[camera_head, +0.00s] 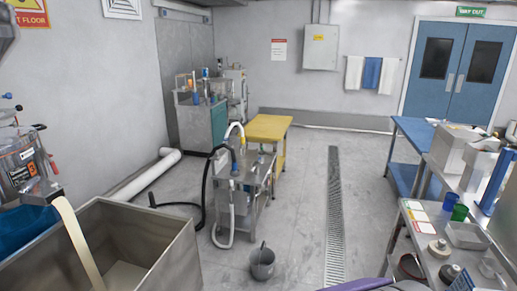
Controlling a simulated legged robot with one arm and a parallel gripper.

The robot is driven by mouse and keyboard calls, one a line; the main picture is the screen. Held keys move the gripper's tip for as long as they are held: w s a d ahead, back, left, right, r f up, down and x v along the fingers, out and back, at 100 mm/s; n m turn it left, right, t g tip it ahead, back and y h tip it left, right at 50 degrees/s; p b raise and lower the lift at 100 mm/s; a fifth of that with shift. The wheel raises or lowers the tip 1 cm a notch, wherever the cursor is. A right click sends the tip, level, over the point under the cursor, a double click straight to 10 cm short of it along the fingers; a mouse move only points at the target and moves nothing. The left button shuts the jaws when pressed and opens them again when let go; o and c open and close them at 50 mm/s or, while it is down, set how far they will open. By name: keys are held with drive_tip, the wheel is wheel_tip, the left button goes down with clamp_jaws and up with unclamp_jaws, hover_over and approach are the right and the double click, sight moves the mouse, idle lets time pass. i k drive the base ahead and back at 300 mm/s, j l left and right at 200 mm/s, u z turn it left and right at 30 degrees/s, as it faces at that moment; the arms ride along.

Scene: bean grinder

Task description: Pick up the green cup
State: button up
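A small green cup (460,213) stands upright on the grey metal table (422,237) at the right of the head view. A blue cup (450,200) stands just behind it and to its left, very close to it. My gripper is not in view. A purple and grey shape at the bottom edge may be part of my own body; I cannot tell.
A shallow grey tray (467,236) and a white round item (438,247) are near the cup. A grey bucket (262,263) is on the floor. Open floor lies left of the table.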

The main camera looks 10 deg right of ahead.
sight(460, 212)
drive_tip(key=i+l+z, duration=0.1)
drive_tip(key=i+z, duration=0.25)
drive_tip(key=i, duration=0.25)
drive_tip(key=i+z, duration=0.4)
drive_tip(key=i, duration=0.2)
drive_tip(key=i+j+z, duration=0.35)
drive_tip(key=i, duration=0.25)
drive_tip(key=i+l+z, duration=0.2)
drive_tip(key=i+z, duration=0.6)
drive_tip(key=i, duration=0.15)
drive_tip(key=i+j+z, duration=0.1)
drive_tip(key=i+z, duration=0.3)
drive_tip(key=i, duration=0.35)
